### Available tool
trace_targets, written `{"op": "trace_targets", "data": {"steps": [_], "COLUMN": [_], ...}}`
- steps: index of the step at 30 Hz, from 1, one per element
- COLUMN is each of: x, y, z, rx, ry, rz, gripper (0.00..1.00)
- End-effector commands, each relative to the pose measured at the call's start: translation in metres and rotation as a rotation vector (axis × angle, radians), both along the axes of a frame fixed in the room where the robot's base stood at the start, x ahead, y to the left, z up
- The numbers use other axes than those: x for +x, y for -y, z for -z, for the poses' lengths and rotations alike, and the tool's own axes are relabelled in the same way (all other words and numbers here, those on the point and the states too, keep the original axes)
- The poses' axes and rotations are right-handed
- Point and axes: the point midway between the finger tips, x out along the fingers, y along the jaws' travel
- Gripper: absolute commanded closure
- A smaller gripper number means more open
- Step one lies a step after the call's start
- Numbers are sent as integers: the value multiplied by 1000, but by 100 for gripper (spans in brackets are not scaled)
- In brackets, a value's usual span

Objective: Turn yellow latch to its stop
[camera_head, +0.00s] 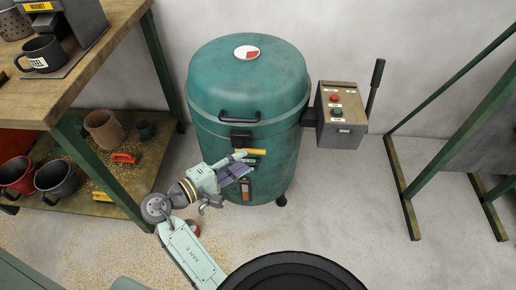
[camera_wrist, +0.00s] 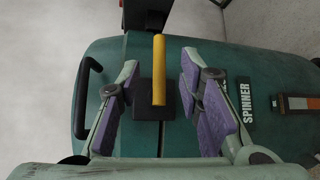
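The yellow latch (camera_head: 254,151) is a short bar on the front of the green spinner drum (camera_head: 225,140), just below the lid seam. In the head view it lies roughly level, pointing right. In the wrist view the yellow latch (camera_wrist: 158,72) stands on a black block (camera_wrist: 146,98). My gripper (camera_head: 236,167) is at the drum's front, by the latch. In the wrist view my gripper (camera_wrist: 160,80) is open, with purple-padded fingers on both sides of the latch and visible gaps to each. Whether the fingertips reach its depth is unclear.
A black lid handle (camera_head: 239,117) is above the latch. A wooden bench (camera_head: 110,25) stands left, a green frame (camera_head: 400,185) right.

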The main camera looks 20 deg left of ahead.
Motion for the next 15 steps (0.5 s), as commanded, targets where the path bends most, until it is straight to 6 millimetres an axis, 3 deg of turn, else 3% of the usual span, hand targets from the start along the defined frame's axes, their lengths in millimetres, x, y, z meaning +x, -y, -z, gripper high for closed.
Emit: {"op": "trace_targets", "data": {"steps": [9,15], "x": [49,61], "y": [28,34], "z": [6,9], "rx": [0,2], "ry": [0,1], "rz": [2,-3], "gripper": [67,67]}}
